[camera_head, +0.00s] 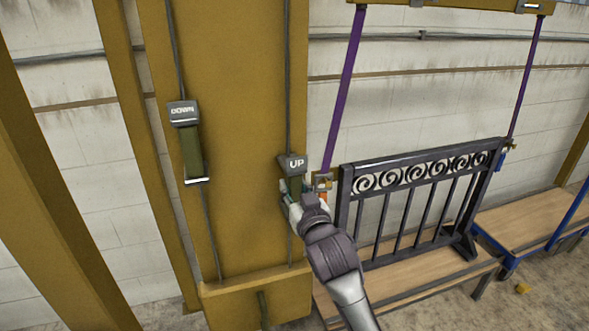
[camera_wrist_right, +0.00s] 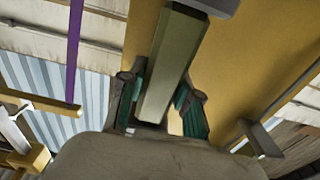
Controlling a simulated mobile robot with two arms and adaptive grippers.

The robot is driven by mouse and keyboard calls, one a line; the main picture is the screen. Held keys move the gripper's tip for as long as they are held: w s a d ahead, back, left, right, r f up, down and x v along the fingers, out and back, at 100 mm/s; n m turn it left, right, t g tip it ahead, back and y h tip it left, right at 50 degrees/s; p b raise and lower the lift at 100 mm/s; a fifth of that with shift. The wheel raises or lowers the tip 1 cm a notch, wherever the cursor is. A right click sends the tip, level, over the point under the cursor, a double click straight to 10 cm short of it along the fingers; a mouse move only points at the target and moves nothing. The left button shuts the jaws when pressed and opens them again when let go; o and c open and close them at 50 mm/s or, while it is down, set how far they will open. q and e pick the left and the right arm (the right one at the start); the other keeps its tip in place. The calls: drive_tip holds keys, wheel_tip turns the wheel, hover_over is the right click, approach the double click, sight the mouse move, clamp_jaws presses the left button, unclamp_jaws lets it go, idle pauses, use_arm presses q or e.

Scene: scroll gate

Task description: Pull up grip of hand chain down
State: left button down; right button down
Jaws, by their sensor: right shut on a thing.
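The UP grip (camera_head: 292,165) hangs on a dark chain (camera_head: 288,80) in front of a yellow post, with a grey label block on top and a green handle below. My right gripper (camera_head: 291,190) is at the green handle, just under the label. In the right wrist view the green handle (camera_wrist_right: 172,65) stands between the two fingers of my right gripper (camera_wrist_right: 165,105), which is shut on it. The DOWN grip (camera_head: 192,150) hangs to the left on its own chain, slightly higher, with nothing holding it. My left gripper is in no view.
A dark scroll gate (camera_head: 420,200) stands on a wooden-topped bench (camera_head: 400,285) right of the post. Purple straps (camera_head: 345,85) run down to it from an overhead yellow beam (camera_head: 460,4). A yellow ledge (camera_head: 255,283) juts from the post below the grips.

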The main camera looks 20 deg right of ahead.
wheel_tip(320, 180, down, 20)
drive_tip(key=b, duration=0.7)
drive_tip(key=shift+s+g+b, duration=0.15)
drive_tip(key=shift+g+b, duration=0.15)
drive_tip(key=shift+b, duration=0.05)
drive_tip(key=shift+a, duration=0.1)
drive_tip(key=c, duration=1.2)
unclamp_jaws()
drive_tip(key=o, duration=0.4)
drive_tip(key=shift+w, duration=0.25)
drive_tip(key=shift+r, duration=0.2)
drive_tip(key=shift+s, duration=0.1)
drive_tip(key=s, duration=1.2)
drive_tip(key=shift+d, duration=0.25)
